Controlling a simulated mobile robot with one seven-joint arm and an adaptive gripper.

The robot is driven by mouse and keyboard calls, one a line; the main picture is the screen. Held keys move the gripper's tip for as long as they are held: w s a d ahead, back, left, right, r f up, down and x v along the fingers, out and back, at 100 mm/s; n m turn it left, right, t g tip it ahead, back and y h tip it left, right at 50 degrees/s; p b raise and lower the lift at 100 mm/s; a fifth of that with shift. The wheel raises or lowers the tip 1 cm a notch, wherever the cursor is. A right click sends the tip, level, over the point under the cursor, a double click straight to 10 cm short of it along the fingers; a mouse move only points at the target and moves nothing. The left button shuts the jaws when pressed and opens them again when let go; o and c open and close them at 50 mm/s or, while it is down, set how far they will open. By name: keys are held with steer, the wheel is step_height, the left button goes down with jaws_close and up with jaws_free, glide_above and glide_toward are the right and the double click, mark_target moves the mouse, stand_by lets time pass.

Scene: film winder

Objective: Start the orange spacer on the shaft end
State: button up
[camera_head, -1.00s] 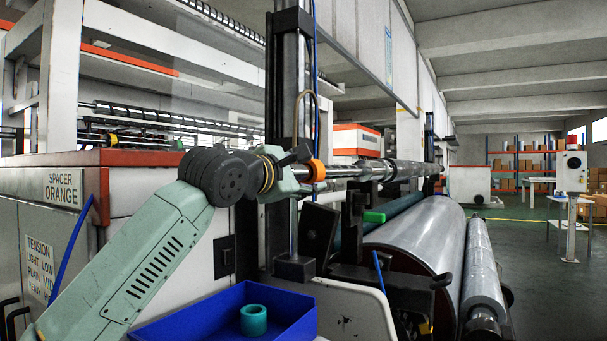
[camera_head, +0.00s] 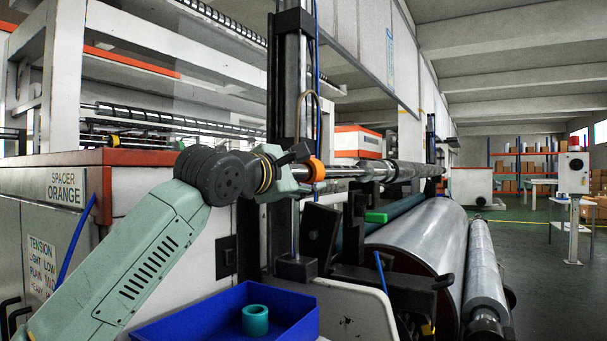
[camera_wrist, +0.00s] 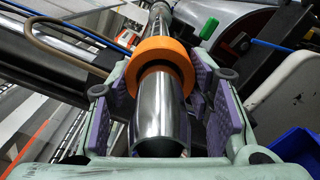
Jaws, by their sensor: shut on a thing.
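The orange spacer (camera_head: 316,170) is a thick ring at the near end of the silver shaft (camera_head: 343,172). In the wrist view the spacer (camera_wrist: 166,48) sits around the shaft. The hollow shaft end (camera_wrist: 160,125) comes through the ring toward the camera. My gripper (camera_head: 302,168) is at the spacer from the left. The finger contact on the ring's sides is partly hidden.
A blue tray (camera_head: 190,325) with a teal ring (camera_head: 255,320) stands below. A green-handled part (camera_head: 376,217) and a dark post (camera_head: 292,90) are close to the shaft. A large film roll (camera_head: 420,240) lies at the right. A label (camera_head: 66,188) reads SPACER ORANGE.

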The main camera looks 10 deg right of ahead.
steer(key=o, duration=1.2)
steer(key=shift+o, duration=0.2)
steer(key=shift+s, duration=0.1)
steer(key=v, duration=1.2)
